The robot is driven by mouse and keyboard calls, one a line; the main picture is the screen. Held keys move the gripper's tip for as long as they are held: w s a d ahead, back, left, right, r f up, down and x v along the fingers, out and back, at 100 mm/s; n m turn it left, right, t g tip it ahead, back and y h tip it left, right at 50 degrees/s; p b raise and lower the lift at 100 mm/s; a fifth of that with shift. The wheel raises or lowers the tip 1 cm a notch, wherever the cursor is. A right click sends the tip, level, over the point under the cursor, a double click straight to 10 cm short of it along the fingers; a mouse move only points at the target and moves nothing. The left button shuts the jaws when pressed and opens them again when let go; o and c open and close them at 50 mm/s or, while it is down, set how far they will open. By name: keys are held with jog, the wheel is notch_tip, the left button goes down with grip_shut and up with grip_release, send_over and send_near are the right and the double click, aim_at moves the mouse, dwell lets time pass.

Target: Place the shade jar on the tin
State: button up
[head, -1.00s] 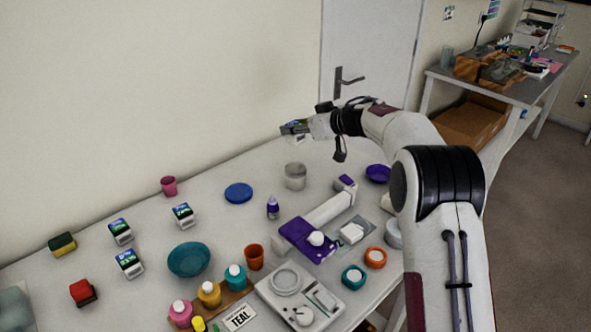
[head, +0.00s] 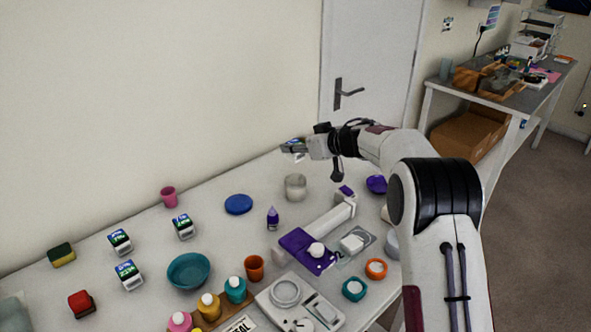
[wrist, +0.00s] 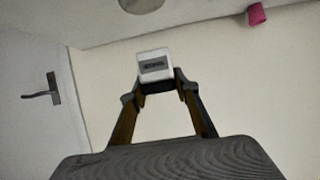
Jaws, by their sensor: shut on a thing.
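My gripper (head: 306,147) is raised above the back of the table, near the door. It is shut on a small white block-shaped jar with a dark label (wrist: 154,66), seen between the fingertips in the wrist view. In the head view this jar (head: 291,146) is small and shows some green and blue. I take it to be the shade jar. Similar labelled jars (head: 183,226) stand on the left of the table. A grey round can (head: 295,187) stands below and in front of my gripper, apart from it. I cannot tell for sure which thing is the tin.
A blue disc (head: 238,204), a purple dropper bottle (head: 273,218) and a pink cup (head: 168,197) stand on the table (head: 215,240). A teal bowl (head: 189,271), an orange cup (head: 254,267) and a scale (head: 285,293) are nearer. The door (head: 370,60) is behind.

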aim_at(301, 156)
jog(key=shift+f, duration=1.75)
jog(key=shift+f, duration=1.85)
jog(key=shift+f, duration=0.15)
jog(key=o, duration=1.2)
jog(key=shift+c, duration=0.2)
jog(key=shift+s+d+r, duration=0.1)
jog(key=shift+d+r, duration=0.05)
jog(key=shift+r, duration=0.05)
jog(key=v, duration=1.1)
jog(key=shift+s+d, duration=0.2)
jog(key=shift+d, duration=0.05)
